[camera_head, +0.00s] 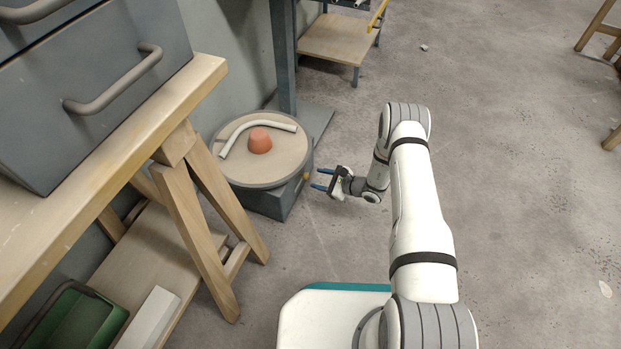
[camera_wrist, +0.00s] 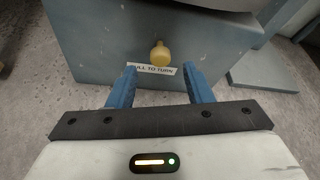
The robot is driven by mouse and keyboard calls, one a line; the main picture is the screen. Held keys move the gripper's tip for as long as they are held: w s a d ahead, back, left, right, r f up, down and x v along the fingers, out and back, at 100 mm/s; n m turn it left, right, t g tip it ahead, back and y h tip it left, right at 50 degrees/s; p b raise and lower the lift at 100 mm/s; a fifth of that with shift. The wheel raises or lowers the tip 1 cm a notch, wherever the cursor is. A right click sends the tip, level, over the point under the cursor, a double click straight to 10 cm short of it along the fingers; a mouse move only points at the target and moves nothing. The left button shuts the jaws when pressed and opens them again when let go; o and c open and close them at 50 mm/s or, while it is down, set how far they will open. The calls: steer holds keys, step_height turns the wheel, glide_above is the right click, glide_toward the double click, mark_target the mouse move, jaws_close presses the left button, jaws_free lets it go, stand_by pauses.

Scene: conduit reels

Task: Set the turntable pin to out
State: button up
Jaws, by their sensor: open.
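The turntable (camera_head: 238,168) is a round beige plate on a blue-grey box base (camera_head: 285,199), standing on the floor left of my arm. The turntable pin is a yellow-orange knob on the base's side; it shows in the wrist view (camera_wrist: 160,54) above a label reading "PULL TO TURN" (camera_wrist: 150,69), the first letter partly hidden. In the head view it is a small orange spot (camera_head: 306,176). My gripper (camera_head: 320,179) is open and empty, its blue fingers (camera_wrist: 160,75) pointing at the base. The knob lies ahead between the fingertips, apparently untouched.
A red-orange cone (camera_head: 260,141) and a bent white conduit (camera_head: 229,139) lie on the turntable. A wooden workbench with trestle legs (camera_head: 200,220) stands at the left. A blue-grey post (camera_head: 284,60) rises behind the turntable.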

mark_target(308, 177)
steer(key=b+x, duration=0.1)
steer(key=x, duration=0.3)
steer(key=shift+f, duration=0.1)
steer(key=shift+w+a+b, duration=0.2)
steer(key=shift+a+b, duration=0.15)
steer(key=shift+a, duration=0.1)
jaws_close()
